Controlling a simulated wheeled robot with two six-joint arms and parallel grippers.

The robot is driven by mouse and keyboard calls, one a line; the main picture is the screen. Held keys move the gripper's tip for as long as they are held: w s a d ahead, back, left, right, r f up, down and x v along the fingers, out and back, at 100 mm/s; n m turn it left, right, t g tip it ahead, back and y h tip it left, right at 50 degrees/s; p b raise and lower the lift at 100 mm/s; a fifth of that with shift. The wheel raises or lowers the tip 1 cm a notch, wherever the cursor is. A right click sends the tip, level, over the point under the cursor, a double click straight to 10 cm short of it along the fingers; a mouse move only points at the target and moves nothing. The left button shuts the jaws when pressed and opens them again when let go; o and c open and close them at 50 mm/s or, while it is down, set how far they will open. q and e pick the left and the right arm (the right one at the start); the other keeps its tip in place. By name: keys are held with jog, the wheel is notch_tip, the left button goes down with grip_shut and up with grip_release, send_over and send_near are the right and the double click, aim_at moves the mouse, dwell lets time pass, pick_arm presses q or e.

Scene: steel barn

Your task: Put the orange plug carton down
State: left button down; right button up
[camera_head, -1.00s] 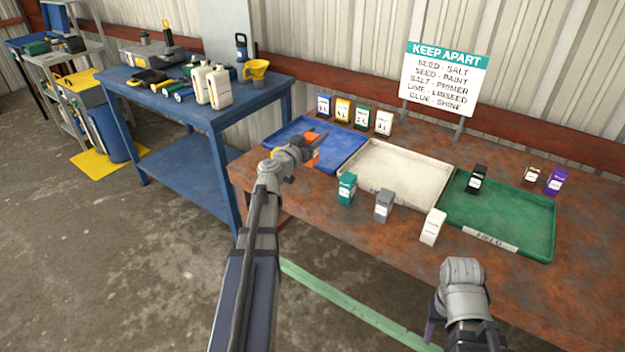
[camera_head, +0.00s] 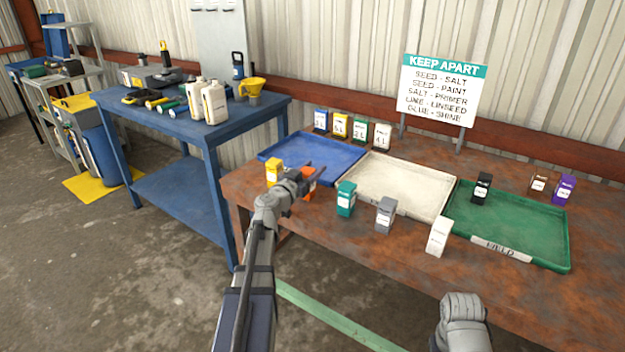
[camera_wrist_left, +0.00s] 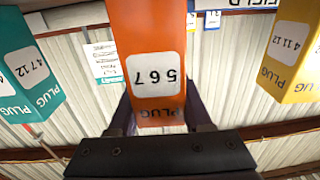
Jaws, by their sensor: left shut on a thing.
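My left gripper (camera_head: 305,178) is shut on the orange plug carton (camera_head: 309,188), at the table's front strip before the blue tray. In the left wrist view the orange carton (camera_wrist_left: 155,60) shows upside down, with a white label reading 5 6 7 and PLUG. It stands between a yellow carton (camera_head: 273,171) on the left and a teal carton (camera_head: 346,199) on the right in the head view. I cannot tell whether its base touches the table. My right wrist (camera_head: 463,320) shows at the bottom edge; its fingers are mostly out of the picture.
Blue (camera_head: 312,158), cream (camera_head: 395,185) and green (camera_head: 520,228) trays lie in a row on the rusty table (camera_head: 545,300). A grey carton (camera_head: 386,214) and a white carton (camera_head: 438,237) stand along the front. A black carton (camera_head: 482,187) stands in the green tray.

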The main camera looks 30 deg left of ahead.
pick_arm(q)
jog(key=shift+f, duration=0.25)
jog(key=shift+f, duration=0.15)
jog(key=c, duration=0.8)
grip_release()
jog(key=shift+f, duration=0.1)
jog(key=o, duration=0.5)
jog(key=shift+c, duration=0.2)
